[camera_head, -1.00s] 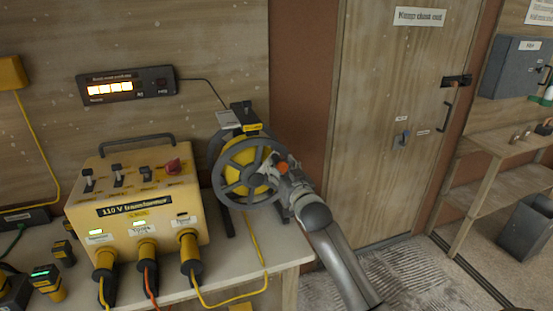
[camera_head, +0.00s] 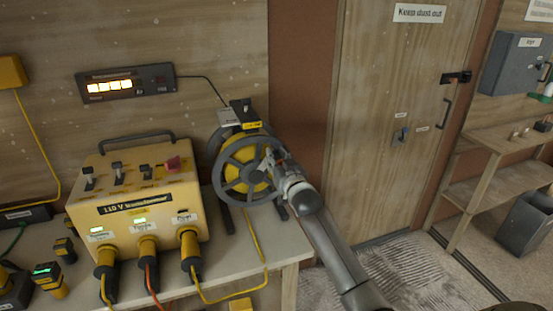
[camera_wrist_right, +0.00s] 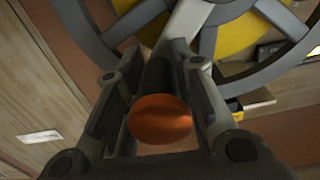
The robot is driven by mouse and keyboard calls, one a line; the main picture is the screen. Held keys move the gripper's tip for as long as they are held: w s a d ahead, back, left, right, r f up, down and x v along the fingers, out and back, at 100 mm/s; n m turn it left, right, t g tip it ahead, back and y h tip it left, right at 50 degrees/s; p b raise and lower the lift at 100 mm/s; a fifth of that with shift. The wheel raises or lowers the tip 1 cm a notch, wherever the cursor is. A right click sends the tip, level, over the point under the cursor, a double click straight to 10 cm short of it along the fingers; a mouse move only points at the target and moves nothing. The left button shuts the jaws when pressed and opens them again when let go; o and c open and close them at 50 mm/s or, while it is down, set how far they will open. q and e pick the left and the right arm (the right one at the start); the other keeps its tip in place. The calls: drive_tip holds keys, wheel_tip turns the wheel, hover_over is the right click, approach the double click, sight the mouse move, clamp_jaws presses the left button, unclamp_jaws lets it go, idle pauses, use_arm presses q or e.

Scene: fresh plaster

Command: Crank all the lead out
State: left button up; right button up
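The cable reel (camera_head: 247,174) stands at the right end of the bench, with a grey spoked wheel in front of a yellow drum. Yellow lead (camera_head: 252,240) hangs from it, runs over the bench edge and loops to a plug at the transformer. My right gripper (camera_head: 272,158) is at the wheel's upper right rim. In the right wrist view, its fingers lie close on both sides of the dark crank handle with an orange end (camera_wrist_right: 160,119); it looks shut on the handle. The wheel's spokes and yellow drum show behind it. My left gripper is not in view.
The yellow 110 V transformer (camera_head: 150,212) stands left of the reel, with several plugs in its front. A lit display box (camera_head: 125,85) is on the wall above. A wooden door (camera_head: 385,130) and shelves (camera_head: 490,190) are to the right. The floor before the door is clear.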

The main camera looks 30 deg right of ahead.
sight(253, 150)
clamp_jaws()
drive_tip(key=shift+a+r+n, duration=0.15)
drive_tip(key=shift+n, duration=0.15)
drive_tip(key=a+n, duration=0.1)
drive_tip(key=a+r+n+p, duration=0.1)
drive_tip(key=n, duration=0.1)
drive_tip(key=w+a+r+n, duration=0.1)
drive_tip(key=n, duration=0.1)
drive_tip(key=shift+a+p, duration=0.25)
drive_tip(key=shift+p, duration=0.1)
drive_tip(key=shift+w+a+n, duration=0.25)
drive_tip(key=shift+a+n, duration=0.9)
drive_tip(key=shift+n, duration=0.25)
